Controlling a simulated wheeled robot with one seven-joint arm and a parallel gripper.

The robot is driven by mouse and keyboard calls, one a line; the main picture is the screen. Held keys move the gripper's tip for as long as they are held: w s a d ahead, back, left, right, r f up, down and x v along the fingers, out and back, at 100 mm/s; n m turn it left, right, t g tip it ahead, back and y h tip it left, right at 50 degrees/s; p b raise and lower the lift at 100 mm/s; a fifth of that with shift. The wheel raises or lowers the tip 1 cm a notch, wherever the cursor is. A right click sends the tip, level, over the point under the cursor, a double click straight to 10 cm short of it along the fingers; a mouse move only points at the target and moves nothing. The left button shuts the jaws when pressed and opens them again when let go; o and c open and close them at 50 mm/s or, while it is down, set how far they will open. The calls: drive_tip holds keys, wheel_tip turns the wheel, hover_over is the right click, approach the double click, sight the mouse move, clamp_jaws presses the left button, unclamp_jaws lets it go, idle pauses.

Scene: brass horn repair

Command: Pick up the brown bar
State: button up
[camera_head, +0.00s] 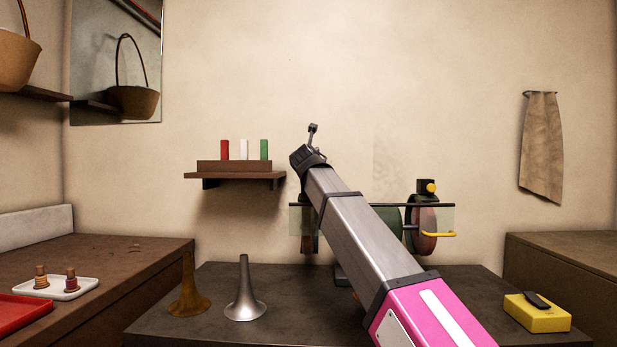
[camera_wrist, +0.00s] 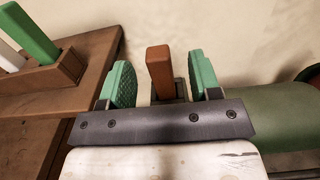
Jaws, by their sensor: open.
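The brown bar (camera_wrist: 160,72) shows in the wrist view, between the two green finger pads of my gripper (camera_wrist: 162,78). There is a gap on each side of it, and neither pad touches it. In the head view my gripper (camera_head: 312,133) is small and dark at the far end of my arm, right of the wall shelf. The bar cannot be made out clearly there. My gripper is open and empty.
A wall shelf (camera_head: 240,176) carries a wooden block (camera_head: 234,167) with red, white and green bars. A grinder (camera_head: 425,231) with a clear guard stands partly behind my arm. Two horn bells (camera_head: 245,290) and a yellow box (camera_head: 537,313) stand on the bench.

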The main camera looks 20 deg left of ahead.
drive_tip(key=shift+x, duration=2.8)
drive_tip(key=shift+s+a+f, duration=0.1)
drive_tip(key=c, duration=1)
